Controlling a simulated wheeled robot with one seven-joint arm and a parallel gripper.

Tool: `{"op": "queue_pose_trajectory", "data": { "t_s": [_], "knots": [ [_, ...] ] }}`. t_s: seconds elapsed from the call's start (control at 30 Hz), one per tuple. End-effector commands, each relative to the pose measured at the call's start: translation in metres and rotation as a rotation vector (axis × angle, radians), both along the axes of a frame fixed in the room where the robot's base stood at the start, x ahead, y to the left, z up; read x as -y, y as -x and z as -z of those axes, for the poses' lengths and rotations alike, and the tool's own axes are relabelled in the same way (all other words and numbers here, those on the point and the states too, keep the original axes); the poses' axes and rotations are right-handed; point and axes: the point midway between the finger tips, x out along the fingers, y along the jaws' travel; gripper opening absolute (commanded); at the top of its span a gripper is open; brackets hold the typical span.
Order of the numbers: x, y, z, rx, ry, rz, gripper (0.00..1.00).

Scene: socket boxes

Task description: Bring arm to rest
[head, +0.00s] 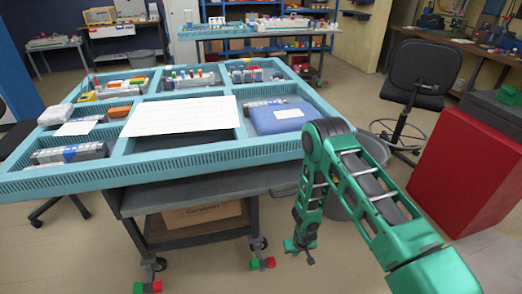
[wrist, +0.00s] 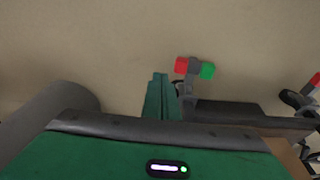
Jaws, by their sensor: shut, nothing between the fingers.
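My green arm rises from the lower right of the head view, bends at a raised elbow and hangs down on the right side of the cart. My gripper (head: 300,254) points toward the floor, below the tray's level and apart from the cart's wheels in the picture. It is shut and empty. In the wrist view the closed green fingers (wrist: 161,98) show above my green wrist housing, with pale floor beyond them.
A blue sectioned tray (head: 215,150) with boxes and small parts tops a wheeled cart (head: 225,186). A grey bin (head: 372,150) stands close behind my arm. A red box (head: 468,170) and black chair (head: 420,75) are at right. Open floor lies front left.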

Motion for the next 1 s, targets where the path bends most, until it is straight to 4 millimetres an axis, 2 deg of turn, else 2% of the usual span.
{"op": "queue_pose_trajectory", "data": {
  "t_s": [0.03,0.2,0.47,0.57,0.77,1.0],
  "knots": [
    [0.009,-0.013,-0.023,0.007,0.008,0.014,0.00],
    [0.044,-0.035,-0.092,-0.008,0.041,0.060,0.00],
    [0.101,-0.045,-0.198,-0.031,0.083,0.142,0.00],
    [0.123,-0.041,-0.237,-0.042,0.095,0.178,0.00],
    [0.165,-0.022,-0.313,-0.067,0.114,0.250,0.00],
    [0.210,0.021,-0.395,-0.100,0.120,0.344,0.00]
  ]
}}
